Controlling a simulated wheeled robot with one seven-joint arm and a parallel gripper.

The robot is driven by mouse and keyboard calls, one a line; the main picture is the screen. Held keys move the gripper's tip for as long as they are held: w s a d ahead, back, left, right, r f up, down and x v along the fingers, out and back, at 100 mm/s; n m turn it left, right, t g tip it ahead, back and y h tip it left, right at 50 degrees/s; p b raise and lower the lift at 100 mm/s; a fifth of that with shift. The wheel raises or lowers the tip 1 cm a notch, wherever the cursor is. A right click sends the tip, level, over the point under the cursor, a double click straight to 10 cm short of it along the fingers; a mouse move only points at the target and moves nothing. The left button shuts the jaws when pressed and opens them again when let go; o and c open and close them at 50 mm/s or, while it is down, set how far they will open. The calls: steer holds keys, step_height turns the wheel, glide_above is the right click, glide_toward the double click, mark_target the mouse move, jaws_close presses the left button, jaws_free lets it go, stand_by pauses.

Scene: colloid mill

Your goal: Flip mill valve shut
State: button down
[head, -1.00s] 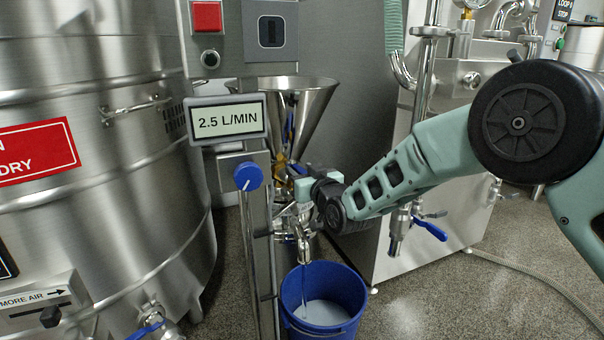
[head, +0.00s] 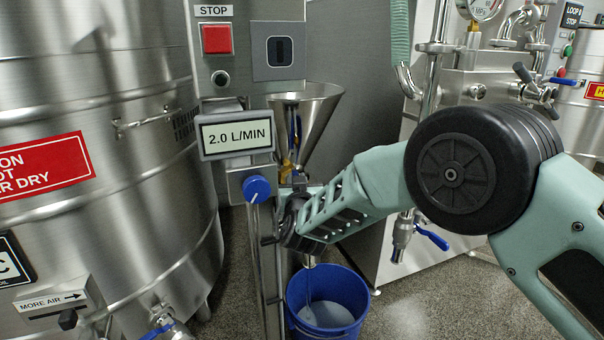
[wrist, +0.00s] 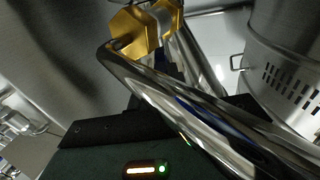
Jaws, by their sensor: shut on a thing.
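The colloid mill stands at the centre of the head view, with its steel hopper (head: 305,105) above and its outlet spout (head: 309,260) below. Pale liquid runs from the spout into a blue bucket (head: 326,312). My gripper (wrist: 172,88) is in close at the mill below the hopper and is shut on the valve handle. Its grip is mostly hidden by my own wrist in the head view and by a steel pipe (wrist: 185,100) in the wrist view. A brass fitting (wrist: 130,28) is just beyond. The handle's exact angle cannot be told.
A flow display (head: 236,136) reading 2.0 L/MIN and a blue knob (head: 257,189) are on the post left of my wrist. A large steel tank (head: 90,230) fills the left. A steel cabinet with a blue-handled valve (head: 430,237) stands right.

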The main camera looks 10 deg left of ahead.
steer(key=shift+a+m+h, duration=0.15)
steer(key=shift+m+h, duration=0.15)
steer(key=shift+h, duration=0.2)
steer(key=c, duration=1.3)
jaws_free()
